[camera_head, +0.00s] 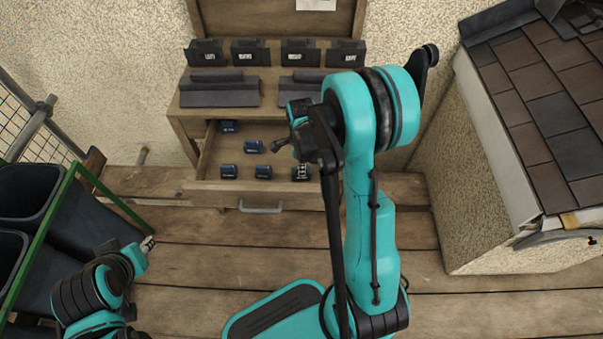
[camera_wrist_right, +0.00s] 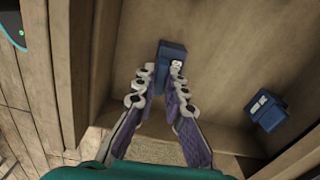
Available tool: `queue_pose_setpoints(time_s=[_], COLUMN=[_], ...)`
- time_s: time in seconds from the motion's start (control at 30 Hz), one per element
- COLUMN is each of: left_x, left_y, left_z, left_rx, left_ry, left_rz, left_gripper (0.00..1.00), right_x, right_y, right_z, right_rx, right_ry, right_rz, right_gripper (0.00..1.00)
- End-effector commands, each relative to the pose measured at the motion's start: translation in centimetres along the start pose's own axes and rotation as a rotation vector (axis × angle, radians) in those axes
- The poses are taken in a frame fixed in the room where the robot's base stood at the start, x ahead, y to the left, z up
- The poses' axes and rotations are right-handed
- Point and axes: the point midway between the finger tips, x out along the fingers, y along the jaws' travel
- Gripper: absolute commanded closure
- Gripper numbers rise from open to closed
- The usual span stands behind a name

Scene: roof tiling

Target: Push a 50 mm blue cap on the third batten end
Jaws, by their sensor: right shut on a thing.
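My right gripper (camera_head: 302,170) reaches down into the open drawer at its right front part. In the right wrist view its two pale, purple-padded fingers (camera_wrist_right: 161,82) are shut on a blue cap (camera_wrist_right: 171,54), one finger on each side. I cannot tell whether this cap still touches the drawer floor. Another blue cap (camera_wrist_right: 265,110) lies apart to the right in that view. In the head view, more blue caps (camera_head: 228,171) (camera_head: 263,172) lie in the drawer. Their size marks are too small to read. My left gripper (camera_head: 148,243) is low left, away from the drawer; its fingers are unclear. I cannot make out the batten ends.
The wooden drawer (camera_head: 205,190) has raised walls around the caps. Dark ridge pieces (camera_head: 220,92) and labelled black blocks (camera_head: 207,52) stand on the cabinet behind. A tiled roof (camera_head: 540,110) rises at the right. Dark bins (camera_head: 60,225) stand at the left. The plank floor is mostly clear.

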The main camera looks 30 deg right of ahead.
Motion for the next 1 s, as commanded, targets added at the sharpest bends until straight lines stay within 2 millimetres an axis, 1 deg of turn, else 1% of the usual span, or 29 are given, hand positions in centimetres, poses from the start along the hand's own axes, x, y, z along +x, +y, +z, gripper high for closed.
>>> queue_pose_setpoints(time_s=[0.27,1.0], left_x=[-0.2,-2.9], left_y=[0.0,0.0], left_z=[-0.1,-2.1], left_rx=[0.0,0.0], left_ry=[0.0,0.0], left_rz=[0.0,0.0], left_gripper=[0.68,0.68], right_x=[-0.3,-4.8], right_y=[0.0,0.0], right_z=[0.0,0.0], right_rx=[0.0,0.0], right_ry=[0.0,0.0], right_rz=[0.0,0.0], right_gripper=[1.0,1.0])
